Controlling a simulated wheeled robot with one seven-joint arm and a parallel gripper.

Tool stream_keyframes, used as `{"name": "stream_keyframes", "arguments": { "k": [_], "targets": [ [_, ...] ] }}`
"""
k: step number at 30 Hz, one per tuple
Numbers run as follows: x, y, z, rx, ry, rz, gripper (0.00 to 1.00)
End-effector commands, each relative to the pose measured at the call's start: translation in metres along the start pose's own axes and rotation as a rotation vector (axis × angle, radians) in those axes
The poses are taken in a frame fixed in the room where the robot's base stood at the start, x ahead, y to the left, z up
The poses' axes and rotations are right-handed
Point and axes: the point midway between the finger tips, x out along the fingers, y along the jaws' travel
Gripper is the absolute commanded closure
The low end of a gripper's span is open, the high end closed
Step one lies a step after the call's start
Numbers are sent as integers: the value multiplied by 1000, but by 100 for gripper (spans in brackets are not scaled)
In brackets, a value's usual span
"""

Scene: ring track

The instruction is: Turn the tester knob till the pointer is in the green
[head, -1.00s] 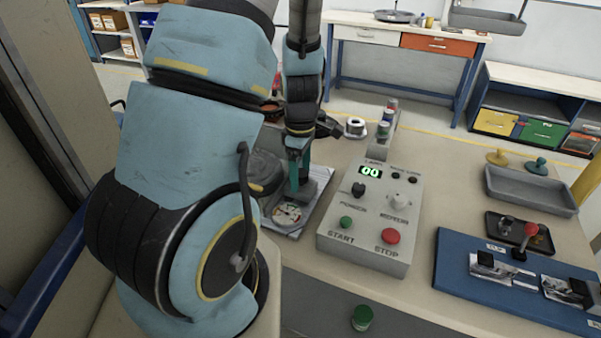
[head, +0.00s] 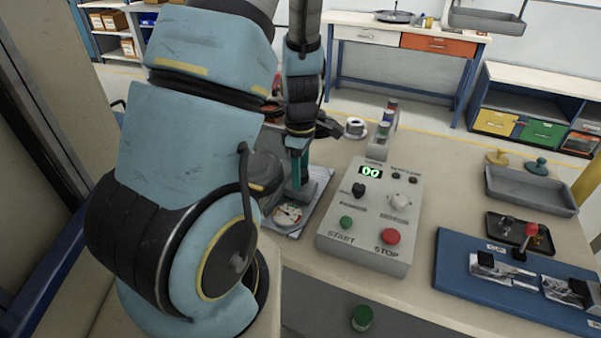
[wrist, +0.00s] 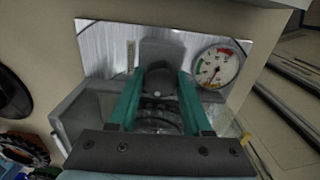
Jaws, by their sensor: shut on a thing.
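The tester is a grey box on a metallic plate (wrist: 110,48) with a dark round knob (wrist: 159,80). My gripper (wrist: 158,88), with teal fingers, is shut on the knob, one finger on each side of it. In the head view my gripper (head: 298,190) points down at the tester, and the knob is hidden behind it. The round white gauge (wrist: 217,66) is beside the knob, with green and red arcs on its rim. It also shows in the head view (head: 287,215). The pointer is thin, and I cannot tell surely whether it lies in the green.
A grey control box (head: 365,245) with START and STOP buttons and a green "00" display stands right of the tester. A blue board (head: 455,290) with clamps and grey trays (head: 530,190) lie further right. A green cap (head: 361,318) is at the front.

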Motion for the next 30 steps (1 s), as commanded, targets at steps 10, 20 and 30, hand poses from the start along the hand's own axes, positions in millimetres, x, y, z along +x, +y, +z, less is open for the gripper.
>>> {"name": "stream_keyframes", "arguments": {
  "k": [10, 20, 30],
  "targets": [
    [0, 0, 0, 54, 0, 1, 100],
    [1, 1, 0, 289, 0, 1, 100],
    [1, 2, 0, 604, 0, 1, 100]
  ]
}}
